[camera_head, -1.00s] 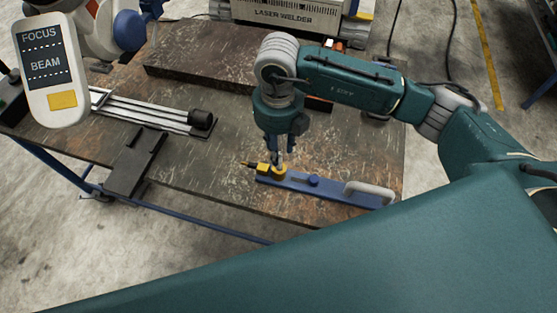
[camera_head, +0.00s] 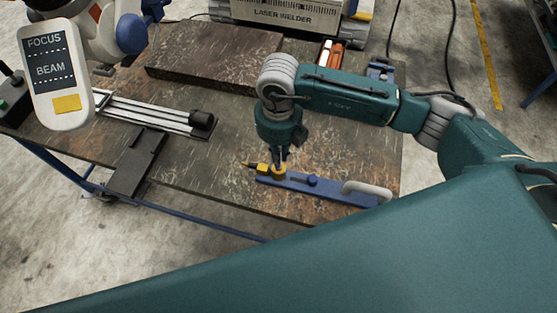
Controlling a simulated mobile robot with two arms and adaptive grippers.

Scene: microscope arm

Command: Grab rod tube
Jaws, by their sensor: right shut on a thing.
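My right gripper (camera_head: 279,163) points down at the front of the worktable. It is shut on the yellow knob (camera_head: 279,172) at the left end of a blue bar-shaped tool (camera_head: 325,187), which lies on the table. The fingertips are small and partly hidden by the gripper body. An orange item with a white strip (camera_head: 330,52) stands at the back, behind my right arm; it may be the rod tube, but I cannot tell for sure. My left gripper is not in view.
A dark metal plate (camera_head: 216,56) lies at the back left. A silver rail (camera_head: 155,112) and black bracket (camera_head: 137,165) are at left. The laser welder (camera_head: 283,14) stands behind. A grey handle (camera_head: 367,190) rises from the blue tool. Mid-table is clear.

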